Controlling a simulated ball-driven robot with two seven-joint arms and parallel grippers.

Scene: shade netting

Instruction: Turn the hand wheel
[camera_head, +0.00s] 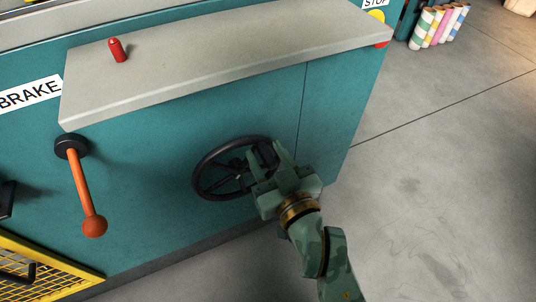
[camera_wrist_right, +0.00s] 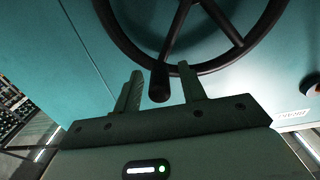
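The hand wheel (camera_head: 197,180) is dark, with spokes, and stands on the front of the teal machine. My right gripper (camera_head: 265,148) is at the wheel's right side in the head view, with its fingers pointing at it. In the right wrist view the wheel's rim (camera_wrist_right: 240,54) fills the top, and a dark handle knob (camera_wrist_right: 160,84) at the rim appears between the two spread fingers of the gripper (camera_wrist_right: 159,72). Gaps show on both sides of the knob, so the gripper looks open. Whether a finger touches the rim cannot be told. My left gripper is out of view.
A grey ledge (camera_head: 230,62) with a red peg (camera_head: 117,50) juts out above the wheel. An orange lever (camera_head: 82,190) hangs left of the wheel near a BRAKE label (camera_head: 30,95). A yellow mesh guard (camera_head: 50,270) is at lower left. Floor (camera_head: 440,190) at right is clear.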

